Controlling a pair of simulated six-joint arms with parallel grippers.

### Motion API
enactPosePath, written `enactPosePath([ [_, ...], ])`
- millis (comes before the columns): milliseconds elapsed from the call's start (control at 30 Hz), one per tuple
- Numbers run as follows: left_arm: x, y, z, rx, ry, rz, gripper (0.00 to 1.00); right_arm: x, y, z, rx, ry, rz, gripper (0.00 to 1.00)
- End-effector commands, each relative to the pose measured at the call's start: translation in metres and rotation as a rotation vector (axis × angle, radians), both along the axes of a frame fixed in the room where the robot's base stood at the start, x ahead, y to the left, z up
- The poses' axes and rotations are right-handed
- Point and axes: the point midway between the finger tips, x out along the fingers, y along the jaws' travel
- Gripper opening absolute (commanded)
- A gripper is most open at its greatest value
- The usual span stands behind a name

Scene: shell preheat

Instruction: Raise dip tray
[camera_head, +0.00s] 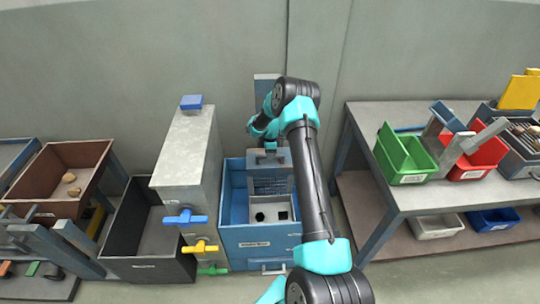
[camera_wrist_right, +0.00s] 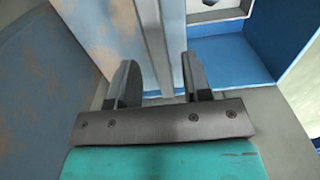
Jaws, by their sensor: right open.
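The dip tray (camera_head: 285,213) appears to be the light grey plate with two dark openings inside the blue tank (camera_head: 258,247). A mesh panel (camera_head: 268,186) stands upright behind it, below a grey-blue block. My right arm reaches over the tank, with the right gripper (camera_head: 268,150) near its back edge, small and partly hidden by my arm. In the right wrist view the right gripper (camera_wrist_right: 160,80) is open, its two fingers apart. A pale upright bar (camera_wrist_right: 150,40) shows between and beyond the fingers; I cannot tell if they touch it. My left gripper is out of view.
A concrete block (camera_head: 190,150) with blue, yellow and green valve handles stands left of the tank. A dark bin (camera_head: 150,265) is farther left. A table (camera_head: 400,125) with green and red bins stands at right. The wall is close behind.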

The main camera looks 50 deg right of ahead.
Motion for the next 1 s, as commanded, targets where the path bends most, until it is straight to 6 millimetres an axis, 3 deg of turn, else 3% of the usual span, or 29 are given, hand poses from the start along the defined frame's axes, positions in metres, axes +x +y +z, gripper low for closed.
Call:
enactPosePath([
  [200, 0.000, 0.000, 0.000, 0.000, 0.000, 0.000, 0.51, 0.000, 0.000, -0.016, 0.000, 0.000, 0.001, 0.45],
  [467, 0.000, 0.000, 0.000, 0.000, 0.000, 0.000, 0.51, 0.000, 0.000, -0.017, -0.001, -0.001, 0.001, 0.45],
  [933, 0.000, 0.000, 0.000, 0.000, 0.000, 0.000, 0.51, 0.000, 0.000, -0.017, -0.001, -0.001, 0.001, 0.02],
  [1000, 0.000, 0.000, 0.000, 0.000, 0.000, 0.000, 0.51, 0.000, 0.000, -0.017, -0.001, -0.001, 0.001, 0.00],
])
